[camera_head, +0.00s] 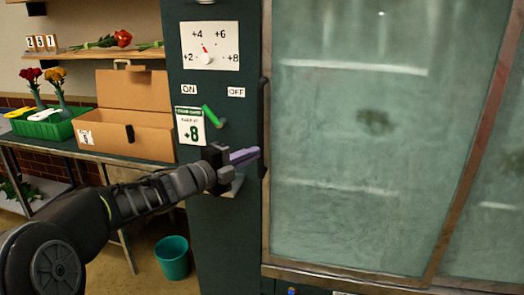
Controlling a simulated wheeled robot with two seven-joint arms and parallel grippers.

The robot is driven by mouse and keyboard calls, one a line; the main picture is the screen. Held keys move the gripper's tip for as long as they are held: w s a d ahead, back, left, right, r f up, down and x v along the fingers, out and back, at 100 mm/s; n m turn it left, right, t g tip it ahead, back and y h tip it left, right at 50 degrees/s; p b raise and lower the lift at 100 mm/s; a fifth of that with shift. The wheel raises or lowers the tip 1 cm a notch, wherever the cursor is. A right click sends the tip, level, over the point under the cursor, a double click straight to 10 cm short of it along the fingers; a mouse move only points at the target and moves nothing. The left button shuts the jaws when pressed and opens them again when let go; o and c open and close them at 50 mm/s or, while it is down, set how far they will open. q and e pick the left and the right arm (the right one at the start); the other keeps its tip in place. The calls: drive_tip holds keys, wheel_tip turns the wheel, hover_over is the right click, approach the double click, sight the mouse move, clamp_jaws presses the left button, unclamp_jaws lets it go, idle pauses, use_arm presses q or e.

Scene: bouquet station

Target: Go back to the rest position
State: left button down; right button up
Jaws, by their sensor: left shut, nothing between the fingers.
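My left gripper (244,156) is shut and empty. It is in front of the dark green cabinet panel (225,262), left of the black door handle (264,125); I cannot tell whether it touches anything. The right gripper is not in view. Above the gripper is a green lever (212,116) between the ON label (189,90) and the OFF label (237,92), tilted toward ON. A dial plate (210,47) sits higher up.
A large misted glass door (365,150) fills the right side. At left, a workbench (92,154) holds an open cardboard box (135,92), a green crate (48,126) and flowers in vases. A shelf (98,54) is above. A teal bucket (172,257) stands on the floor.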

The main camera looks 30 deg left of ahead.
use_arm(q)
drive_tip(key=shift+s+a, duration=0.15)
drive_tip(key=shift+s, duration=0.35)
drive_tip(key=w+d+f+n+g+y+p, duration=0.15)
drive_tip(key=w+f+n+y, duration=0.25)
drive_tip(key=f+n, duration=1)
drive_tip(key=s+d+f+n+g+h+p, duration=0.1)
drive_tip(key=s+d+f+n+g, duration=0.15)
drive_tip(key=d+f, duration=0.45)
drive_tip(key=s+d+f+n+g+p, duration=0.1)
drive_tip(key=d+f+n+g, duration=0.2)
drive_tip(key=f, duration=0.8)
drive_tip(key=s+d+f+n+g+h+p, duration=0.25)
drive_tip(key=s+d+f+g, duration=0.25)
drive_tip(key=s+d+f, duration=0.65)
drive_tip(key=s+d+f+g+p, duration=0.1)
drive_tip(key=s+d+f+g, duration=0.1)
drive_tip(key=s+d, duration=0.4)
drive_tip(key=s+d+f+g+p, duration=0.2)
drive_tip(key=s+d, duration=0.3)
drive_tip(key=s, duration=0.5)
drive_tip(key=shift+s+d+f+g+h, duration=0.25)
drive_tip(key=shift+d+g+h, duration=0.1)
drive_tip(key=shift+g, duration=0.15)
